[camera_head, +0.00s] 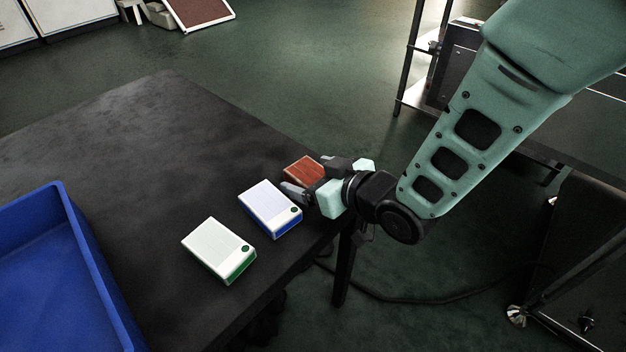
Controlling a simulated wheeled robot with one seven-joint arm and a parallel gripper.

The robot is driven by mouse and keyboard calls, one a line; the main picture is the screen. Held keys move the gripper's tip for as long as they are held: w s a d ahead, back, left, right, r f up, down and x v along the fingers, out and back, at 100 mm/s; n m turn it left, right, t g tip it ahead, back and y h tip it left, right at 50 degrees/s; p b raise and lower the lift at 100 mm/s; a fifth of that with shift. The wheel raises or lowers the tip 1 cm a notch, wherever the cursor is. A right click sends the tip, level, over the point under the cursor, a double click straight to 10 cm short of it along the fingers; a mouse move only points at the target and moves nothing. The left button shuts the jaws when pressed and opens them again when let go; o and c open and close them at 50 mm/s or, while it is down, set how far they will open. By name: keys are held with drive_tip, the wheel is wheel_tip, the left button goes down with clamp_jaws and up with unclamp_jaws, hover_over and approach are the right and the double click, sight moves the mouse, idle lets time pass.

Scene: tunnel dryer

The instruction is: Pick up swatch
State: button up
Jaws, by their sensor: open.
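Three small block-shaped pieces that could be swatches lie in a row near the right edge of the dark table. One is a white block with a green side and a dark green dot (220,250). The middle one is a white block with a blue side and a dark dot (268,207). The third is a reddish-brown block (303,170), partly hidden by my gripper. My gripper (296,178) is open at the table's right edge, with its fingers pointing left beside the brown and middle blocks. I cannot tell whether it touches either one.
The dark table (150,140) is clear behind the blocks and to their left. A blue bin (90,255) stands on its left front part. A metal rack (408,70) and dark equipment stand beyond my arm. A cable (400,299) lies on the green floor.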

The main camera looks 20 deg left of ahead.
drive_tip(key=shift+c, duration=0.3)
drive_tip(key=c, duration=1)
